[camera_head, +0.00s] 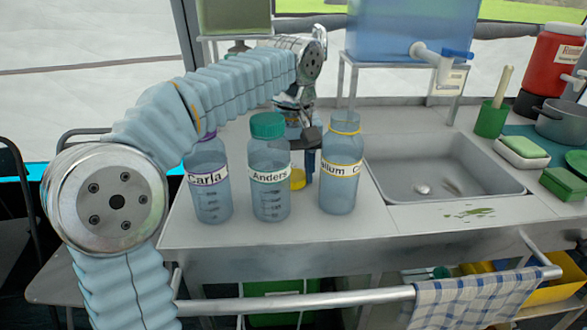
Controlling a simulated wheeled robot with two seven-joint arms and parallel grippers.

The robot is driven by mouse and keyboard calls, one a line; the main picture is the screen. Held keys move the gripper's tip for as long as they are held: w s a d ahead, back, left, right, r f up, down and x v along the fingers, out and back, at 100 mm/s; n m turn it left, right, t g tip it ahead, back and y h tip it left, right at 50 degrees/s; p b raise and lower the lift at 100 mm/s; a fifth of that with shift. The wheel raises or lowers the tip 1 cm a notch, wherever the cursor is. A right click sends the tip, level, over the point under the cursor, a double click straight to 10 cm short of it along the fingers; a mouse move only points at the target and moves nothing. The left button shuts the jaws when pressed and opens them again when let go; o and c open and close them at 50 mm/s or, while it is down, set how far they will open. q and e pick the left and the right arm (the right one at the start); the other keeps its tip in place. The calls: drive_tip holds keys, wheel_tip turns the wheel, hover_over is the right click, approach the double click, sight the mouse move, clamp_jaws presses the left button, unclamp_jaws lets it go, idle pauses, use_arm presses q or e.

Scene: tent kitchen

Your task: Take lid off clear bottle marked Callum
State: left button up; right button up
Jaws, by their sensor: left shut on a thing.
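The clear bottle marked Callum (341,188) stands upright on the counter, rightmost of three labelled bottles. Its label is partly turned away, a yellow band circles its neck, and no lid shows on its mouth. My left gripper (301,172) is behind and between the Anders and Callum bottles, pointing down. It is shut on a yellow lid (298,181) low near the counter; the Anders bottle partly hides both, so I cannot tell whether the lid touches the counter. My right gripper is not in view.
The Anders bottle (269,190) with a green lid and the Carla bottle (208,190) stand to the left. My left arm arches over Carla. A sink (440,170) lies right; a blue water container (400,30) stands behind. A checked towel (475,302) hangs on the front rail.

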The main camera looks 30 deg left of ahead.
use_arm(q)
drive_tip(key=shift+f, duration=0.15)
drive_tip(key=o, duration=1.2)
drive_tip(key=shift+c, duration=0.2)
